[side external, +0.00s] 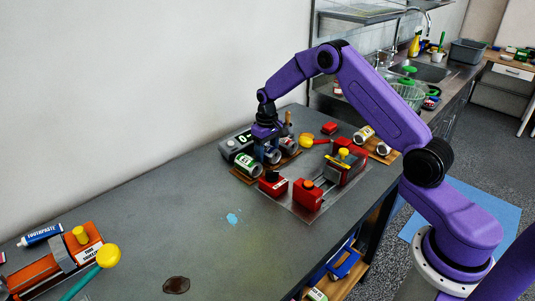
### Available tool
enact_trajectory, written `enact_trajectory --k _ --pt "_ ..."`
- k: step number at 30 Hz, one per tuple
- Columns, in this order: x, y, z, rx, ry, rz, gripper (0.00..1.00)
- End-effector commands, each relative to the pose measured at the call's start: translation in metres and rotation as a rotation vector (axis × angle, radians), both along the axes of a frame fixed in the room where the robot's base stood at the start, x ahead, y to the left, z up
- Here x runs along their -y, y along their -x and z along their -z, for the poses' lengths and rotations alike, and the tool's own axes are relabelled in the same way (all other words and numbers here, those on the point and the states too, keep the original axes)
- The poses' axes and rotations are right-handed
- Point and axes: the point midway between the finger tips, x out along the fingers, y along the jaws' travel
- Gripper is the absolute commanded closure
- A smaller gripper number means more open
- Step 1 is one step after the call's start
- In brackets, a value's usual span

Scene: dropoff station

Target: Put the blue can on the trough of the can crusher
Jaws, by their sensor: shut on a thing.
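My gripper (267,146) points down over the row of cans at the back of the table. It is shut on a can (275,157) with a silver end, which lies on its side. This looks like the blue can, though the fingers hide most of its side. I cannot tell whether it is clear of the board. The can crusher (347,155) is red, with a yellow handle, and stands to the right. Its grey trough (324,176) lies between its red end blocks and looks empty.
A green can (247,164) lies left of my gripper. A grey box with a display (238,142) is behind it. Two cans rest on a board (384,156) at the right. The table's middle is mostly clear.

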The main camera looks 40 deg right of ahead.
Motion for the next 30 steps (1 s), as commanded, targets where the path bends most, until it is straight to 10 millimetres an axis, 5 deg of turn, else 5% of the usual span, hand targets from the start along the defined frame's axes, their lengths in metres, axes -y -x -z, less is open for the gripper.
enact_trajectory --k 18,30 --pt "0.000 0.000 -0.041 0.001 0.000 -0.001 0.55" --pt "0.000 0.000 -0.044 0.001 0.000 0.000 0.55"
